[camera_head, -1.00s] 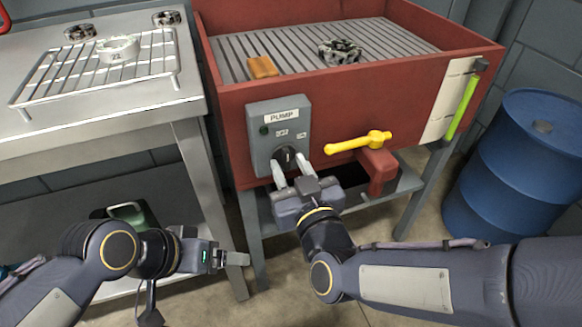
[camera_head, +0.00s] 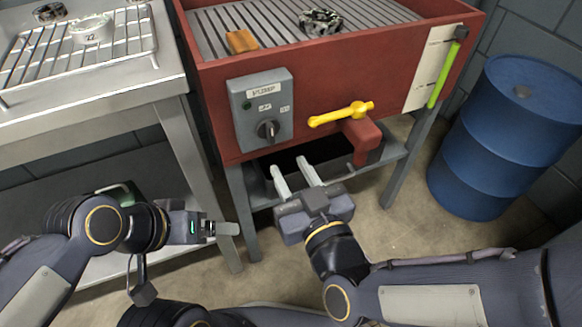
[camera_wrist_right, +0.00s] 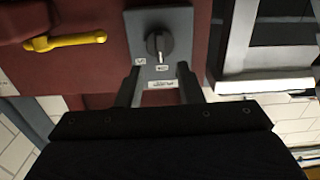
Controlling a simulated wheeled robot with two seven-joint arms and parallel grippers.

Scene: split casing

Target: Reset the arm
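My right gripper (camera_head: 296,178) is in front of the red wash tank (camera_head: 222,138), below the grey pump box (camera_head: 262,108). Its two fingers are apart with nothing between them. The black pump knob (camera_head: 268,130) is clear of the fingers. In the right wrist view the knob (camera_wrist_right: 158,43) shows beyond the open fingers (camera_wrist_right: 158,82), apart from them. My left gripper (camera_head: 228,229) is at the lower left, in front of the steel table's leg. It is seen from the side, and I cannot tell whether its fingers are apart.
A yellow valve lever (camera_head: 341,114) sticks out of the tank front above a red spout (camera_head: 362,142). A blue barrel (camera_head: 505,137) stands at the right. A steel table (camera_head: 98,108) with a wire rack (camera_head: 62,62) is at the left. An orange block (camera_head: 242,41) lies on the tank's slats.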

